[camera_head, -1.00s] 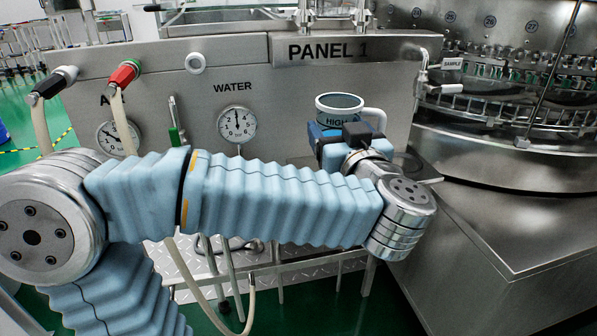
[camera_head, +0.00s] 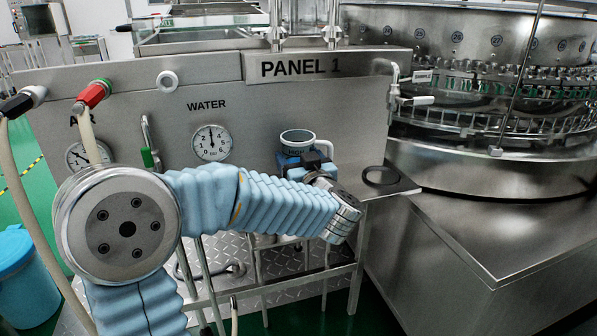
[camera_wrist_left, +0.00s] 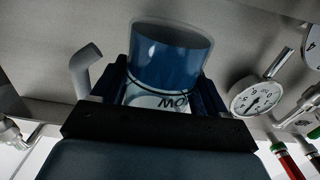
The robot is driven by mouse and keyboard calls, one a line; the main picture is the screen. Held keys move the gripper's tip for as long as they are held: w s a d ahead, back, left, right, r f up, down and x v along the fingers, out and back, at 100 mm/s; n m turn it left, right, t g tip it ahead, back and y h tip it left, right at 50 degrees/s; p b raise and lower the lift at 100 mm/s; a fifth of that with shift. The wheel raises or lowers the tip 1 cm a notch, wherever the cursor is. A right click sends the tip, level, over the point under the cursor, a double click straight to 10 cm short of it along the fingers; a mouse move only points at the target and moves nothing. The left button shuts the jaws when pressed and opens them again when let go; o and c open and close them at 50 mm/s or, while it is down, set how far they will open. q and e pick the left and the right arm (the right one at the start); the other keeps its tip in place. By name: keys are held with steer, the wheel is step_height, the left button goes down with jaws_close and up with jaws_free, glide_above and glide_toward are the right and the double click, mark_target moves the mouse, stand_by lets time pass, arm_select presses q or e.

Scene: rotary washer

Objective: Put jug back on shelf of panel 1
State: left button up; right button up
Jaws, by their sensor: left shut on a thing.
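The jug (camera_head: 297,141) is a small upright cup with a pale rim and a handle on its right side, in front of panel 1 (camera_head: 300,67). My left gripper (camera_head: 301,160) is shut on the jug's body and holds it left of the shelf (camera_head: 399,188). The shelf is a metal plate with a dark ring (camera_head: 381,176) on it, and the ring is empty. In the left wrist view the jug (camera_wrist_left: 171,62) is blue with printed letters, between my left gripper's fingers (camera_wrist_left: 165,85). Its grey handle (camera_wrist_left: 84,68) points left there. The jug's lower part is hidden in the head view. My right gripper is not in view.
The water gauge (camera_head: 211,143) and a green-handled valve (camera_head: 149,158) are on the panel left of the jug. The round washer (camera_head: 490,165) fills the right. A blue bin (camera_head: 22,275) stands at lower left.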

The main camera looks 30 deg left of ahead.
arm_select(q)
steer(key=shift+f, duration=1.25)
steer(key=shift+f, duration=0.15)
steer(key=o, duration=1.3)
steer(key=shift+c, duration=0.2)
steer(key=shift+s+d+r, duration=0.1)
steer(key=shift+d+r, duration=0.1)
steer(key=v, duration=1.1)
steer(key=shift+s+d, duration=0.25)
steer(key=shift+d, duration=0.05)
